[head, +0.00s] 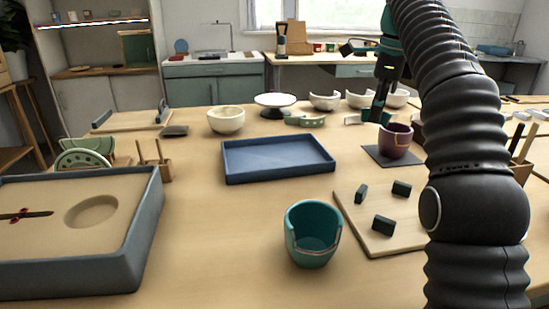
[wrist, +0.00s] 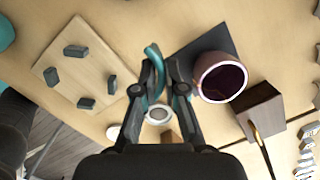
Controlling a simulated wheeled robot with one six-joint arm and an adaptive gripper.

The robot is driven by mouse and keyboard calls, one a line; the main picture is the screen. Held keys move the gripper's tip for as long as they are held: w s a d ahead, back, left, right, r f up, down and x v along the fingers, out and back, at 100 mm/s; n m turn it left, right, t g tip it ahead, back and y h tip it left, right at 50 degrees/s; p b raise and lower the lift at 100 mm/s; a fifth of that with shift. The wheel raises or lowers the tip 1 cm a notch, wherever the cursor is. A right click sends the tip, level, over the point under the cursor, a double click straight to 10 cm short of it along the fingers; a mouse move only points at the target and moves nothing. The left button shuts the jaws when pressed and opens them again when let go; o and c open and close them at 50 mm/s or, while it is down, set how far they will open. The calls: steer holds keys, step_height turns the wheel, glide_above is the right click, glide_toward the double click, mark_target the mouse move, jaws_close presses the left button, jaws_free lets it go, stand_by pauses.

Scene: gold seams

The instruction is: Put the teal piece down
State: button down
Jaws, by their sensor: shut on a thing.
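The teal piece (wrist: 154,60) is a thin curved shard, seen nearly edge-on in the wrist view. My gripper (wrist: 165,72) is shut on it, and the piece sticks out past the fingertips. In the head view my gripper (head: 379,108) points down behind the purple cup, and I cannot clearly make out the held piece there. A teal cup (head: 301,219) with a large gap in its wall and a gold line along the break stands at the front middle of the table. In the wrist view only its edge (wrist: 5,32) shows at far left.
A purple cup (head: 396,143) stands on a dark mat (head: 377,154), close beside my gripper. A wooden board (head: 385,237) holds several dark blocks. A blue tray (head: 275,160) lies empty, mid-table. A sand box (head: 135,225) is at left. White bowls (head: 325,100) stand behind.

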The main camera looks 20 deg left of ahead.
steer(key=a+m, duration=0.3)
steer(key=m, duration=0.1)
glide_above(302, 160)
step_height(302, 160, down, 6)
steer(key=shift+d+f, duration=0.1)
steer(key=shift+f, duration=2.15)
steer(key=shift+f, duration=0.15)
steer(key=c, duration=1.2)
jaws_free()
steer(key=shift+c, duration=0.2)
step_height(302, 160, up, 8)
steer(key=shift+s+d, duration=0.2)
steer(key=shift+d, duration=0.15)
